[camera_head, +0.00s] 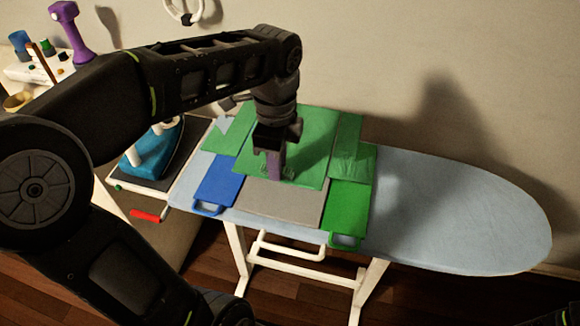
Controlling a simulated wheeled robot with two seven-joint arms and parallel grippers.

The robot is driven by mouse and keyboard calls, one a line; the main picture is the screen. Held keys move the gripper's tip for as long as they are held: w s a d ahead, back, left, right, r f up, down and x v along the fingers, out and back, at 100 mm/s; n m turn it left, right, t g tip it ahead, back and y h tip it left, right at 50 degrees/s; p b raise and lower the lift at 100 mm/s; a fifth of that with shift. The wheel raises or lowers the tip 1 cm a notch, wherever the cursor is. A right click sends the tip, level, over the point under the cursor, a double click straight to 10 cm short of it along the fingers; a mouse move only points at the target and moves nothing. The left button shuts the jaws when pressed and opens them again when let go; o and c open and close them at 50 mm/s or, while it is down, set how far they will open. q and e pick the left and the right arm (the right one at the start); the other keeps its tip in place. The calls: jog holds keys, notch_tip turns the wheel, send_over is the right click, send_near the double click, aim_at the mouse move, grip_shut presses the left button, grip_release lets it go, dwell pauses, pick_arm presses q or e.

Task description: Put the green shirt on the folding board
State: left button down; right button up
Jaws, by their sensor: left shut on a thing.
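The green shirt (314,138) lies spread over the back and middle of the folding board. Its sleeves reach out to both sides. The folding board lies on the ironing board and has a blue left panel (216,183), a grey middle panel (285,207) and a green right panel (347,212). The front of all three panels is bare. My left gripper (274,176) points down over the shirt's front edge, left of its middle, and is shut on the shirt. The gripper hides the cloth between its fingers. My right gripper does not show.
The pale blue ironing board (460,215) is clear to the right. An iron (152,147) stands on a dark rest at the left, near a red-handled tool (148,215). A shelf with a purple steamer (72,30) and bottles is at the far left.

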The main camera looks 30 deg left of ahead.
pick_arm(q)
send_over(279, 204)
jog(key=shift+f, duration=3.15)
jog(key=shift+f, duration=1.85)
jog(key=c, duration=1.3)
grip_release()
jog(key=shift+f, duration=0.1)
notch_tip(279, 204, up, 12)
jog(key=shift+r, duration=0.1)
